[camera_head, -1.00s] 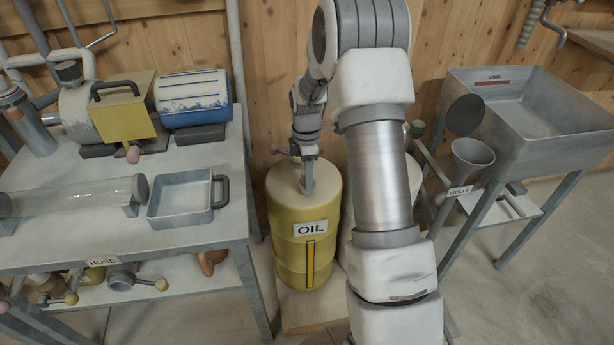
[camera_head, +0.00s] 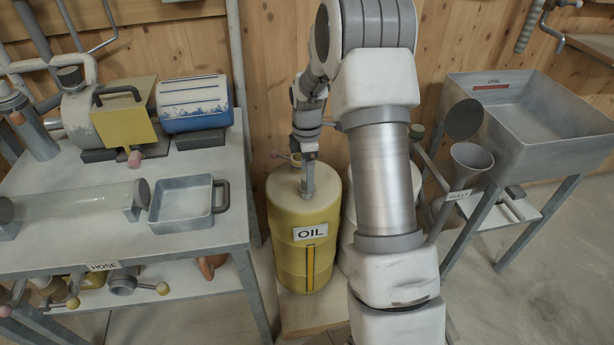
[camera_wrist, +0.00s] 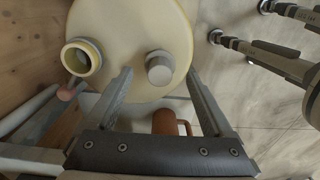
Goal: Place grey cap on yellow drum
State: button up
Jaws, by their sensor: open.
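The yellow drum (camera_head: 283,240), labelled OIL, stands upright between the table and my arm. In the wrist view its pale round top (camera_wrist: 125,25) fills the upper middle. A short grey cap (camera_wrist: 160,67) is on that top, right of an open, yellow-rimmed spout (camera_wrist: 82,57). My gripper (camera_wrist: 160,74) is open, with one finger on each side of the cap and the tips close to it. I cannot tell whether they touch it. In the head view my gripper (camera_head: 307,194) points down at the drum's top, and I cannot make out the cap there.
A grey table (camera_head: 120,235) with a tray, a glass tube and machines stands left. A brown jug (camera_wrist: 168,122) shows below the drum's top in the wrist view. A pale drum stands behind my arm. A grey basin (camera_head: 535,110) and funnel (camera_head: 470,160) stand right.

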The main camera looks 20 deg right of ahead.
jog(key=s+a+r+m+t+p, duration=0.1)
jog(key=s+a+r+m, duration=0.1)
jog(key=r, duration=0.7)
jog(key=s+a+r+m+p, duration=0.1)
jog(key=s+r, duration=0.2)
jog(key=r, duration=0.7)
jog(key=s+a+r+m+t, duration=0.2)
jog(key=s+m, duration=0.4)
jog(key=s, duration=0.5)
jog(key=s+a+r+m+t, duration=0.2)
jog(key=s+a+r+m, duration=0.3)
jog(key=s, duration=0.6)
jog(key=shift+s+a+r+m+t, duration=0.3)
jog(key=shift+r+m, duration=0.1)
jog(key=shift+m, duration=0.5)
